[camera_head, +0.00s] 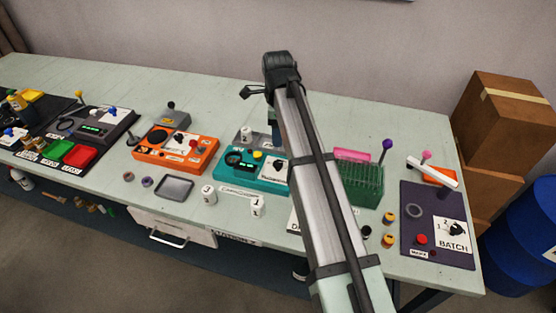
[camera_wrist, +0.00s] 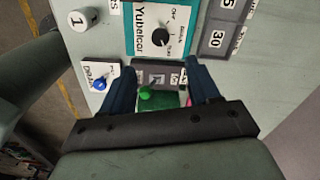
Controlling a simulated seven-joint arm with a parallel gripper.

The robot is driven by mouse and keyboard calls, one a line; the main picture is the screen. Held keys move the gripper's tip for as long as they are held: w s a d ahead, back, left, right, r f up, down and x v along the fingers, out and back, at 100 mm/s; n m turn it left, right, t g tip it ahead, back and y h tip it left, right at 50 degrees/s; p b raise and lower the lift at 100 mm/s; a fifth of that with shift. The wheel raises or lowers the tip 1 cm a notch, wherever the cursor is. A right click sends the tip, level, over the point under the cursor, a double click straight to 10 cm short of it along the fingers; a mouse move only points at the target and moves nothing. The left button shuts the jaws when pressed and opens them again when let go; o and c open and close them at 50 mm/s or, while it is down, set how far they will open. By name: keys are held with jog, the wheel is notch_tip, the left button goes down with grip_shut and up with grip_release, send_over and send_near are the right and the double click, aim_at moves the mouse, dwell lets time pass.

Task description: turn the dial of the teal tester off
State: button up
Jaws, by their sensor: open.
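The teal tester (camera_head: 255,182) sits near the middle of the table, partly hidden by my arm in the head view. In the wrist view its teal edge (camera_wrist: 130,45) frames a white panel with a black dial (camera_wrist: 159,37) and small labels, one reading OFF. I cannot tell which label the dial points to. My gripper (camera_wrist: 161,72) is open, its two dark blue fingers apart. In this view the dial lies beyond the fingertips, and neither finger appears to touch it. In the head view my gripper (camera_head: 272,118) shows only partly, at the tester's back side.
An orange device (camera_head: 150,154) stands left of the tester, with a grey tray (camera_head: 174,188) in front. A green rack (camera_head: 360,185) stands to the right, past my arm. A dark BATCH panel (camera_head: 425,205) is at the far right.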

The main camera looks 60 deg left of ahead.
aim_at(278, 163)
notch_tip(278, 163, down, 12)
jog(key=shift+f, duration=0.25)
dwell(0.3)
jog(key=shift+c, duration=0.2)
jog(key=c, duration=1)
